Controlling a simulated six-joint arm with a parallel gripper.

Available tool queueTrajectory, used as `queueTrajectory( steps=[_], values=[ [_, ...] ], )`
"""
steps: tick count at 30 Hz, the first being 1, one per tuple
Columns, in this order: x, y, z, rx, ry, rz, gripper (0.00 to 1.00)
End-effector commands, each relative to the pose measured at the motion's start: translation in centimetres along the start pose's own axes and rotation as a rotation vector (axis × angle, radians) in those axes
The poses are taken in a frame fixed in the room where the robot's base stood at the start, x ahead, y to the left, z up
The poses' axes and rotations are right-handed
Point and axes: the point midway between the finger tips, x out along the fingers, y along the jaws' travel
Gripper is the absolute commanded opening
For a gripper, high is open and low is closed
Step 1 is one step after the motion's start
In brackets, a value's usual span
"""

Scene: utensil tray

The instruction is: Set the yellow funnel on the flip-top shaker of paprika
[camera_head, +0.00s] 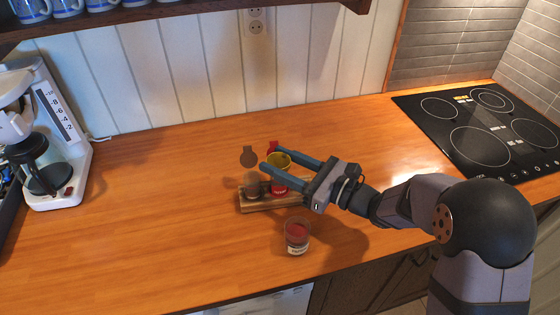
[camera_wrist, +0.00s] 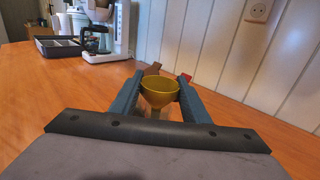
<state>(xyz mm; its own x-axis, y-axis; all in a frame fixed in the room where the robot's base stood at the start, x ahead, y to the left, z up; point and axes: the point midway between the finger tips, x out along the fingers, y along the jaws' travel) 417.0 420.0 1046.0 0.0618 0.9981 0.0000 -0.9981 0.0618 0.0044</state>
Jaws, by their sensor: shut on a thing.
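The yellow funnel (camera_head: 279,159) is held upright between the two blue fingers of my gripper (camera_head: 269,159). In the wrist view the funnel (camera_wrist: 160,92) has a finger against each side, and its spout points down. Below it is a shaker with a red label (camera_head: 280,188) and a raised red flip lid (camera_head: 272,146), which looks like the paprika one. The fingers partly cover this shaker. I cannot tell whether the spout sits in its mouth or hangs just above it.
A second shaker (camera_head: 252,187) with a raised brown lid (camera_head: 249,155) stands close on the left. Both shakers stand on a wooden board (camera_head: 262,205). A glass with dark red contents (camera_head: 297,237) stands in front.

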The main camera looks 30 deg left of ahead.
Motion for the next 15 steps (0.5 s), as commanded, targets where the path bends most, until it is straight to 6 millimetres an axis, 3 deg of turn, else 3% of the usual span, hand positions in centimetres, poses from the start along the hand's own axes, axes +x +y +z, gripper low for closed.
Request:
queueTrajectory(
  steps=[15],
  values=[
    [0.00, 0.01, 0.54, 0.000, 0.000, 0.000, 0.21]
  ],
)
